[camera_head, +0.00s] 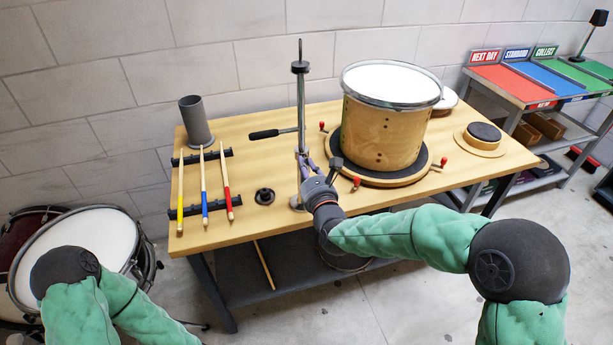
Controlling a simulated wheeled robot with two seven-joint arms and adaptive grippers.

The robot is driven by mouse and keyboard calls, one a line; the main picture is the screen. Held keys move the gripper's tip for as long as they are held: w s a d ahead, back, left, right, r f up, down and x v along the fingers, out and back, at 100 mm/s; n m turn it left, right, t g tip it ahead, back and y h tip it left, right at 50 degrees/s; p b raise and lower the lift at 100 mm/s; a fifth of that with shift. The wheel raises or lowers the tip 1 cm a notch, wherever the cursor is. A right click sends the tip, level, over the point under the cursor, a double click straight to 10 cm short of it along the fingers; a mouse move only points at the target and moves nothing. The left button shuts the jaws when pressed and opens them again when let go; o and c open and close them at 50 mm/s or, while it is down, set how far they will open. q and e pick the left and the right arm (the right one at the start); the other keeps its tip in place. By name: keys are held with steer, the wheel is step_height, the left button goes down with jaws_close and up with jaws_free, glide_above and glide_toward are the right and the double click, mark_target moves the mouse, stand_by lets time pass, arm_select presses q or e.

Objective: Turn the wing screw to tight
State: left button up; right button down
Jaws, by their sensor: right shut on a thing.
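A metal stand (300,100) with a black top piece rises from the bench, and a black-handled side rod (265,134) sticks out to its left. My right gripper (306,163) reaches the lower part of the stand's post and is shut on the wing screw there. The wing screw itself is hidden by the gripper, so its angle cannot be told. My left arm shows at the lower left, but its gripper is out of view.
A wooden drum (382,132) stands on a round black pad right of the stand, with red-handled clamps around it. Drumsticks (204,188) lie on black racks at the left, near a grey cup (195,121). A black ring (264,196) lies left of the gripper on the bench (235,236).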

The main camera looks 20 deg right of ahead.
steer(key=shift+f+m+b, duration=0.2)
steer(key=shift+m+b, duration=0.4)
steer(key=shift+b, duration=0.05)
steer(key=c, duration=1.2)
jaws_free()
steer(key=shift+r, duration=0.1)
steer(key=s, duration=1.2)
steer(key=shift+d, duration=0.2)
